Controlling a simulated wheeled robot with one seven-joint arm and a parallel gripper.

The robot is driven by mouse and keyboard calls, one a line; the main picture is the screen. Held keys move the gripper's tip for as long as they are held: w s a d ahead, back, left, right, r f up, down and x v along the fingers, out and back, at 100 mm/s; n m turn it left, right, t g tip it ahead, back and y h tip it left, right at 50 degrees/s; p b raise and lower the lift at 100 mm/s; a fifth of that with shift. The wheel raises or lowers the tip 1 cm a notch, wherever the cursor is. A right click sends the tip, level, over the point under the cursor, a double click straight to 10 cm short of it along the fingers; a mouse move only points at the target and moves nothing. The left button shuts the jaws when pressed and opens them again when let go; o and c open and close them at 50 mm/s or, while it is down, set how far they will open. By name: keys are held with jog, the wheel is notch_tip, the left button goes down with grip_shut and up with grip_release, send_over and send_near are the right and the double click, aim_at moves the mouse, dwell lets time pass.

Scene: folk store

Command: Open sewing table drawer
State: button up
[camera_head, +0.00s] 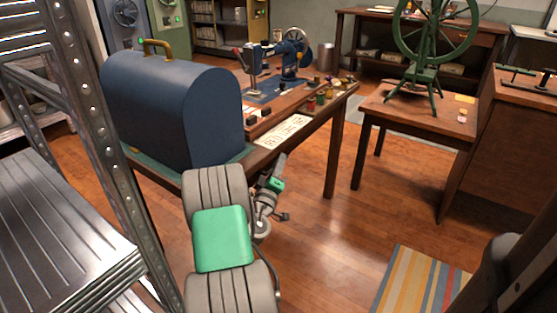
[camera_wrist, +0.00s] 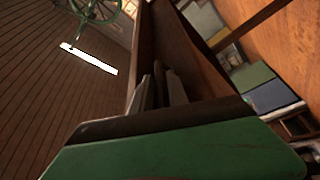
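The sewing table (camera_head: 322,118) is a wooden table that carries a blue sewing machine (camera_head: 291,62) and a large domed blue case (camera_head: 172,105). My gripper (camera_head: 282,160) is at the table's front edge, close to a lettered paper label (camera_head: 286,131). In the wrist view my grey fingers (camera_wrist: 164,86) sit close together beside a dark wooden edge or panel (camera_wrist: 178,45). I cannot tell whether they touch it or grip anything. The drawer front and any handle cannot be made out in the head view; my arm and the case hide part of that side.
A metal shelf rack (camera_head: 65,200) stands close on the left. A smaller table (camera_head: 415,115) with a green spinning wheel (camera_head: 436,40) stands at the right, beside a brown cabinet (camera_head: 510,140). A striped rug (camera_head: 415,283) lies at the lower right. Wooden floor in front of the table is clear.

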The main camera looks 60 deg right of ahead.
jog(key=shift+w+d, duration=0.1)
jog(key=shift+d, duration=0.15)
jog(key=shift+c, duration=0.4)
grip_shut()
dwell(0.9)
